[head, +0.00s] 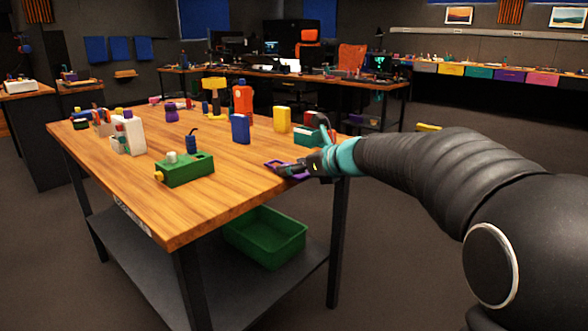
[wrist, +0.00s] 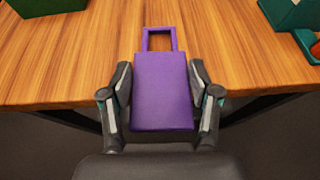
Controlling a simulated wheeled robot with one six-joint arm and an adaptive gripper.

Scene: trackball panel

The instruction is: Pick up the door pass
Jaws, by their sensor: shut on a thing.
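The door pass is a flat purple card (wrist: 163,92) with an open rectangular loop at its far end. In the wrist view it lies between the two fingers of my gripper (wrist: 161,97), which is shut on its left and right edges. The loop end is over the wooden table top and the near end reaches past the table's front edge. In the head view the purple pass (head: 276,166) shows at the table's right edge, partly hidden by my gripper (head: 296,170). I cannot tell whether the pass touches the table.
The wooden table (head: 230,190) carries a green box (head: 185,170) with a knob, a blue box (head: 240,128), a yellow box (head: 282,119) and an orange bottle (head: 243,100). A teal item (head: 305,138) stands just behind my gripper. A green bin (head: 266,238) sits on the lower shelf.

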